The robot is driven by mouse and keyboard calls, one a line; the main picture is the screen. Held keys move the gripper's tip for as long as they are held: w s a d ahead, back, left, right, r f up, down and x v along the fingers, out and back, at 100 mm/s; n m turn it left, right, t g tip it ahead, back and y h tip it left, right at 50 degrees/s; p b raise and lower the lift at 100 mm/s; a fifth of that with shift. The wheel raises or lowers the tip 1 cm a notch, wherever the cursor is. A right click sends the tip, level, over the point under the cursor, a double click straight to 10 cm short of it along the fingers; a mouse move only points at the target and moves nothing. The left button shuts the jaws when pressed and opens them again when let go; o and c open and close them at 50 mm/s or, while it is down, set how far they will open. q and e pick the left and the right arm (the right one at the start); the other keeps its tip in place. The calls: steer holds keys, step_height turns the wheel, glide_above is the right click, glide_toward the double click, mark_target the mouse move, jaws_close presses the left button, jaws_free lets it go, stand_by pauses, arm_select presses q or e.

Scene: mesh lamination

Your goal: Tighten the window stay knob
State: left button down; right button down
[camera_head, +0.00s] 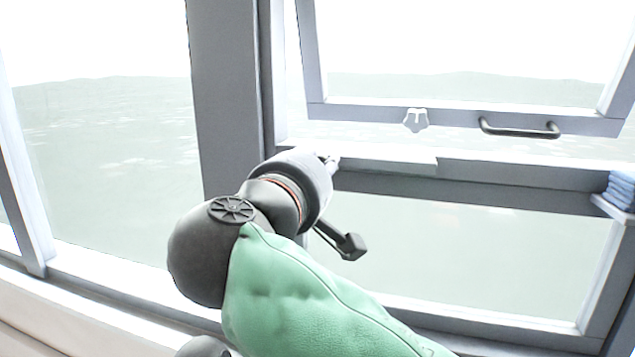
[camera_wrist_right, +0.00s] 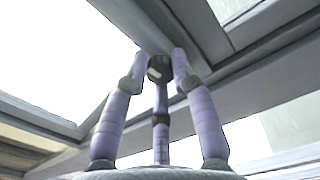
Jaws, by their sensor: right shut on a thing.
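In the right wrist view, a small dark knob (camera_wrist_right: 160,67) sits under the grey window frame. The fingers of my right gripper (camera_wrist_right: 160,64) are closed around it, one on each side, with a third in the middle below. In the head view, my right gripper (camera_head: 331,161) reaches the left end of the window's middle rail. There my own wrist hides most of its fingers and the knob. How far the knob is turned cannot be told. My left gripper is not in view.
The upper window sash (camera_head: 465,118) is tilted open above the middle rail (camera_head: 470,172). It carries a dark handle (camera_head: 518,129) and a white bracket (camera_head: 416,120). A thick grey post (camera_head: 228,90) stands left of my wrist. Folded blue cloths (camera_head: 621,189) lie at the right edge.

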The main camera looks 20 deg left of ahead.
steer(key=shift+f+m+b, duration=0.2)
steer(key=shift+m+b, duration=0.3)
steer(key=shift+m, duration=0.3)
steer(key=c, duration=1)
jaws_free()
steer(key=shift+r, duration=0.1)
steer(key=shift+c, duration=0.2)
steer(key=s, duration=1.2)
steer(key=shift+a, duration=0.2)
